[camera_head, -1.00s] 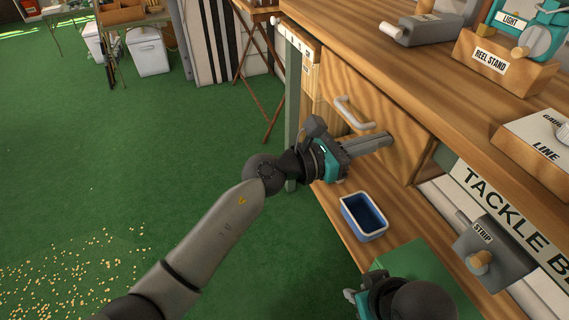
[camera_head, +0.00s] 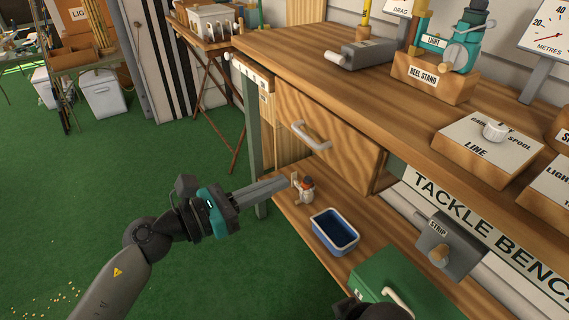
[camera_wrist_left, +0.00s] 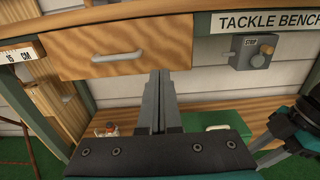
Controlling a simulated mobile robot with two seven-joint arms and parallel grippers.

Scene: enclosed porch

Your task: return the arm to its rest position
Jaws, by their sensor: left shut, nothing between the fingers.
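My left gripper (camera_head: 268,188) is shut and empty, in front of the tackle bench in the head view. Its fingertips appear close to a small figure-like item with an orange top (camera_head: 305,190) on the lower shelf; I cannot tell whether they touch. In the left wrist view the closed fingers (camera_wrist_left: 160,100) point toward the bench, below the drawer front.
A blue bin (camera_head: 335,231) and a green box (camera_head: 400,285) sit on the lower shelf (camera_head: 285,212). The bench top (camera_head: 300,50) holds a reel stand (camera_head: 432,78) and a line spool block (camera_head: 487,142). Green floor (camera_head: 60,190) lies open to the left.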

